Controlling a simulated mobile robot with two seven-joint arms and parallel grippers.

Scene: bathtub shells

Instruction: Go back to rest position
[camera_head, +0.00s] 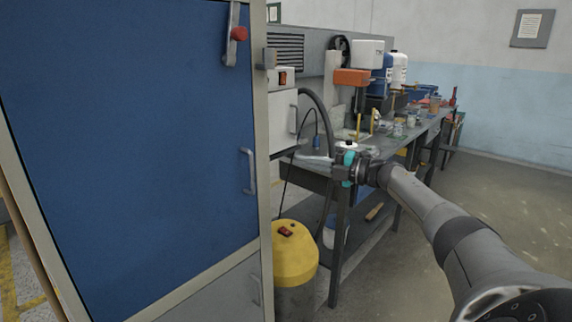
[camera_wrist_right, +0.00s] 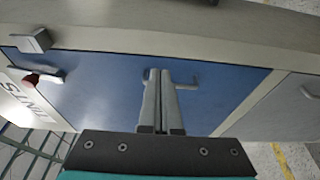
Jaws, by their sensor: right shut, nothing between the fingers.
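My right arm comes in from the right in the head view. Its gripper (camera_head: 312,158) points left toward the blue cabinet, in front of the workbench. In the right wrist view the two fingers (camera_wrist_right: 160,76) lie together, shut with nothing between them. Beyond them is the blue cabinet door (camera_wrist_right: 98,85), with its handle (camera_wrist_right: 185,84) just beside the fingertips in the picture. The gap between fingers and handle cannot be judged exactly. My left gripper is not in view.
The tall cabinet with a blue door (camera_head: 130,150) fills the left and looks closed; its latch has a red knob (camera_head: 239,33). A yellow-topped canister (camera_head: 294,255) stands below the gripper. A cluttered workbench (camera_head: 420,135) runs back. Floor at right is clear.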

